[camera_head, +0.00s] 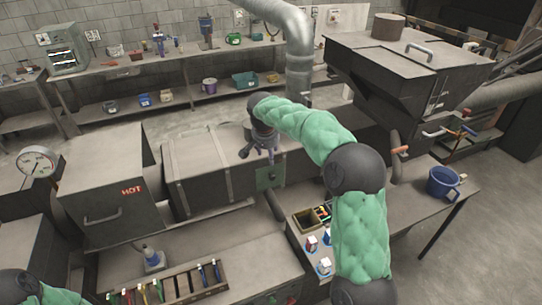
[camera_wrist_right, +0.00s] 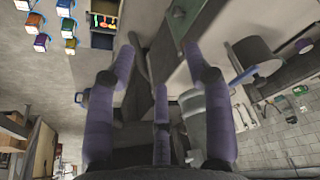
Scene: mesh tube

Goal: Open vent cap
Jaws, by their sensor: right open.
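My right gripper (camera_head: 258,153) points down at the top of the long grey metal box (camera_head: 195,165), near its right end. Its purple fingers (camera_wrist_right: 163,90) are spread apart in the wrist view, with no clear hold on anything. A dark upright cylinder (camera_head: 247,131), possibly the vent cap, stands just behind the fingers and is partly hidden by my gripper and arm. A grey-green rounded body (camera_wrist_right: 194,110) shows between the fingers in the wrist view, but I cannot tell which part it is. My left arm shows only at the bottom left corner, with its gripper out of view.
A dark box marked HOT (camera_head: 108,195) stands left of the long box. A green plate (camera_head: 269,178) is on the long box's front. A tool rack (camera_head: 170,288), several small cartons and a blue mug (camera_head: 443,182) are nearer. A hopper (camera_head: 405,60) stands right.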

